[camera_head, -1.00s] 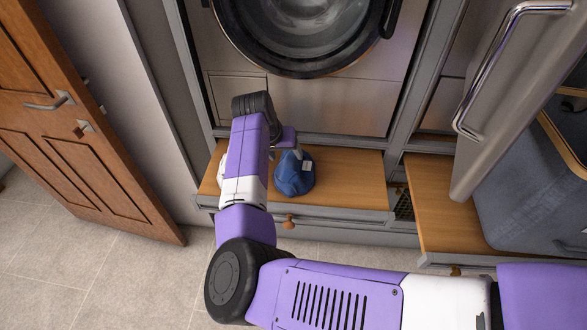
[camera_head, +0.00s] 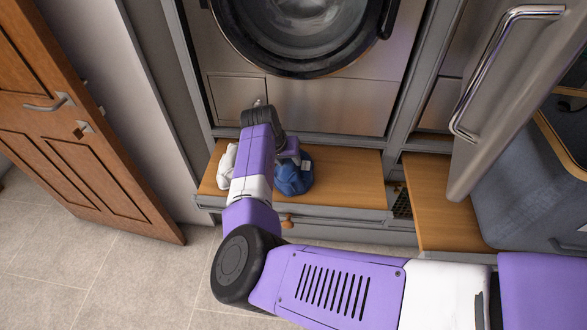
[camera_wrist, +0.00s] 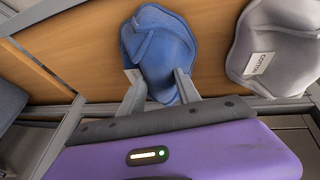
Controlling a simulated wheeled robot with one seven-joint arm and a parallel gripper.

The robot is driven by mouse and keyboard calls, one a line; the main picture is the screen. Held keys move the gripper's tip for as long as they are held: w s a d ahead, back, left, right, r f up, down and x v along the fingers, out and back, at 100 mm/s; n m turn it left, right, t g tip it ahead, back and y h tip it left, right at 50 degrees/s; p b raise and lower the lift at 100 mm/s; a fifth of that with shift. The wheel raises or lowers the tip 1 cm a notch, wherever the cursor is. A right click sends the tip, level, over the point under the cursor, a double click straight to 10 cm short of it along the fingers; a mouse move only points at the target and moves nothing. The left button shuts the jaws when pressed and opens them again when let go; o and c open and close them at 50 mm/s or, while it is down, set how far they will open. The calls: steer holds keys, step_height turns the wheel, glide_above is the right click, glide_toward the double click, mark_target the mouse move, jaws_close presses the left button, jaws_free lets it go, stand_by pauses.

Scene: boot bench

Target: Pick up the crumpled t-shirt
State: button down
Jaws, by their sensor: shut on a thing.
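A crumpled blue cloth (camera_head: 294,178) with a small white tag rests on the wooden bench; it also shows in the wrist view (camera_wrist: 160,50). A crumpled pale grey-white cloth (camera_head: 227,168) lies to its left, and in the wrist view it is at the right with a printed tag (camera_wrist: 282,50). I cannot tell from shape alone which one is the t-shirt. My gripper (camera_wrist: 159,86) is shut on the near edge of the blue cloth, one finger at each side. In the head view my arm hides the fingertips and part of both cloths.
The wooden bench (camera_head: 350,185) has bare room right of the blue cloth. A front-loading washing machine (camera_head: 330,105) stands behind it. A large steel handle (camera_head: 480,65) and a blue-grey bin (camera_head: 525,200) are at the right. A wooden door (camera_head: 75,130) stands at the left.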

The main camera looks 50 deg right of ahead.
steer(key=shift+r, duration=0.15)
step_height(320, 180, up, 20)
steer(key=b, duration=0.1)
stand_by(0.6)
